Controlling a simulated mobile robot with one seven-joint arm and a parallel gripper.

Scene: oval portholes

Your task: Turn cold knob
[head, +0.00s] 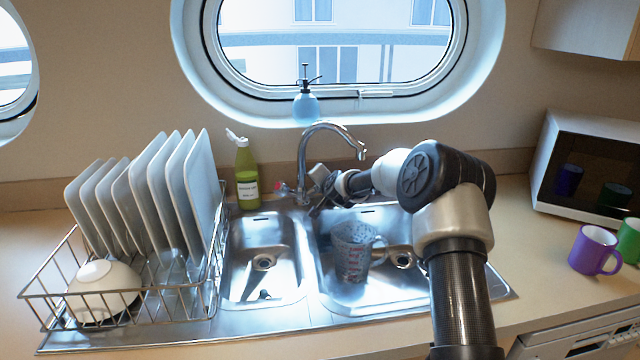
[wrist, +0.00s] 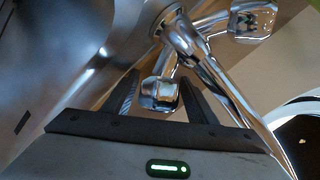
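The chrome tap (head: 305,165) stands behind the double sink, its spout curving right. The knob on its left (head: 281,187) has a red mark. A chrome knob (wrist: 160,93) on the other side shows in the wrist view between my fingers; I take it as the cold knob. In the head view my gripper (head: 318,203) is right beside the tap and mostly hidden by my wrist. In the wrist view my gripper (wrist: 158,78) is open, with one dark finger on each side of the knob. Contact with the knob cannot be told.
A patterned cup (head: 352,250) sits in the right basin under my arm. A green bottle (head: 246,175) and a blue soap dispenser (head: 306,105) stand near the tap. A dish rack (head: 130,318) with plates is left. Purple (head: 594,250) and green mugs are right.

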